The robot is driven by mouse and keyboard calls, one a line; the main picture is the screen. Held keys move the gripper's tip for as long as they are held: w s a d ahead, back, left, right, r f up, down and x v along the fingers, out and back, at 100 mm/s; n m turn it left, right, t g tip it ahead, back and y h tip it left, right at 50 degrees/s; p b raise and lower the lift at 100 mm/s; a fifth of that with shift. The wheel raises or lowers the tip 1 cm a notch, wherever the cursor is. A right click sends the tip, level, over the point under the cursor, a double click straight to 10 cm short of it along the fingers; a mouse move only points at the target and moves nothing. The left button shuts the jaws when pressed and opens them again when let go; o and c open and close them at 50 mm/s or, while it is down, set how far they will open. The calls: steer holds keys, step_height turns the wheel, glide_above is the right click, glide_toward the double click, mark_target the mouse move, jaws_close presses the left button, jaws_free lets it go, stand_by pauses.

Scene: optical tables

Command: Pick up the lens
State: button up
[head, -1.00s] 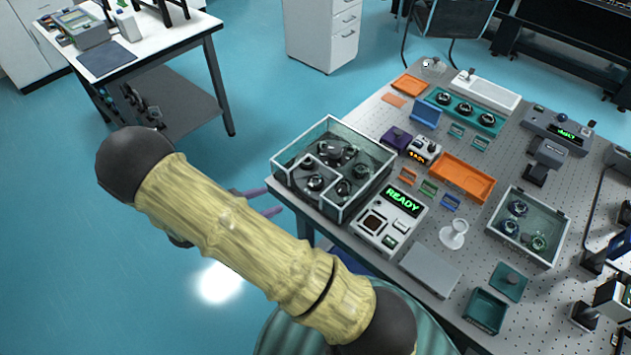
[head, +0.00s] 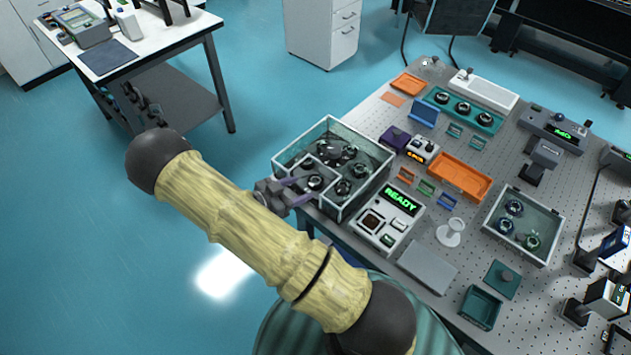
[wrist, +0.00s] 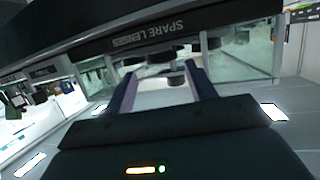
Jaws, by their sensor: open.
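Several round black-rimmed lenses sit in a clear-walled box (head: 363,134) at the near left corner of the table. One lens (head: 315,181) is in its near left compartment and another (head: 344,187) is beside it. My gripper (head: 308,188) is open at the box's left side, its purple fingers pointing at the near left lens. In the wrist view the open fingers (wrist: 163,76) reach toward the box, labelled SPARE LENSES (wrist: 180,28), with a dark round lens (wrist: 174,79) between and beyond the tips. Nothing is held. Whether the fingertips are inside the wall, I cannot tell.
A READY device (head: 390,215) stands right of the box. A teal holder (head: 463,110) with three lenses is farther back. An orange tray (head: 459,176) and another clear box (head: 561,217) with lenses lie right. Open floor (head: 100,250) is left of the table.

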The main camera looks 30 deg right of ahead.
mark_target(314, 181)
steer(key=p+x, duration=0.2)
steer(key=x, duration=0.2)
steer(key=shift+w+d, duration=0.25)
steer(key=shift+d, duration=0.15)
steer(key=c, duration=0.7)
